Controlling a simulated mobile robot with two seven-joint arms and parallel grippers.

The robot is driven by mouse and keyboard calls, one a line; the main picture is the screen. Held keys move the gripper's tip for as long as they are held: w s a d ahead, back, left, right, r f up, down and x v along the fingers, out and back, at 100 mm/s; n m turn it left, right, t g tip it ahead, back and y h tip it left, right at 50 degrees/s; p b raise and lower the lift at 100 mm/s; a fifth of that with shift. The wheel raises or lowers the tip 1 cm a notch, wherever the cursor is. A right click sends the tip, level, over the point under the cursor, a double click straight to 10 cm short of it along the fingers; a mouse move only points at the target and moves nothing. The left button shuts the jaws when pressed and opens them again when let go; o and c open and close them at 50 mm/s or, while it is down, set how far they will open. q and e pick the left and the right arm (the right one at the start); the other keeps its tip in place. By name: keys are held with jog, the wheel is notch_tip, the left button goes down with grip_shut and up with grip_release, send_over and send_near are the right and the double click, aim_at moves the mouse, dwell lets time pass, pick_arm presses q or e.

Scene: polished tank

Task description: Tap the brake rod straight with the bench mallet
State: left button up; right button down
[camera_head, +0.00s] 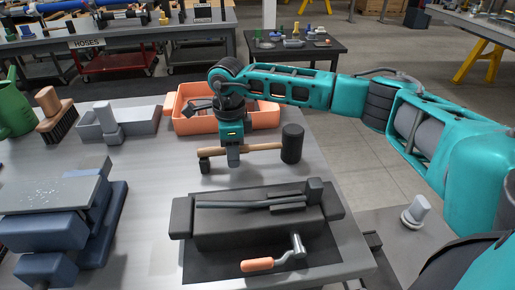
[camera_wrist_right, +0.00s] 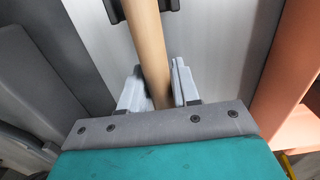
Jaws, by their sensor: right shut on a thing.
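My right gripper (camera_head: 233,160) is shut on the wooden handle of the bench mallet (camera_head: 265,147), behind the vise as seen from the head. The mallet's black cylindrical head (camera_head: 292,143) is to the right of the fingers, and a smaller dark piece is at the handle's left end. In the right wrist view the tan handle (camera_wrist_right: 148,45) runs between the two grey fingers (camera_wrist_right: 155,90). The grey brake rod (camera_head: 235,205) lies along the top of the dark vise (camera_head: 255,235); I cannot tell how bent it is. My left gripper is not in view.
The vise has a crank with an orange grip (camera_head: 257,265). An orange bin (camera_head: 190,122) stands behind the mallet. A grey tray (camera_head: 140,130), a brush (camera_head: 55,112), a green can (camera_head: 14,108) and a blue fixture (camera_head: 50,230) are at left. Bare bench top lies between fixture and vise.

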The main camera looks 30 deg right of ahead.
jog(key=shift+r+p, duration=0.9)
jog(key=shift+r, duration=0.65)
jog(key=shift+r+p, duration=0.3)
jog(key=shift+r, duration=1.7)
jog(key=s+a+r, duration=0.3)
jog(key=s+r, duration=0.3)
jog(key=s+a+r, duration=0.3)
jog(key=s+r, duration=0.3)
jog(key=s, duration=0.1)
jog(key=shift+s+a, duration=0.25)
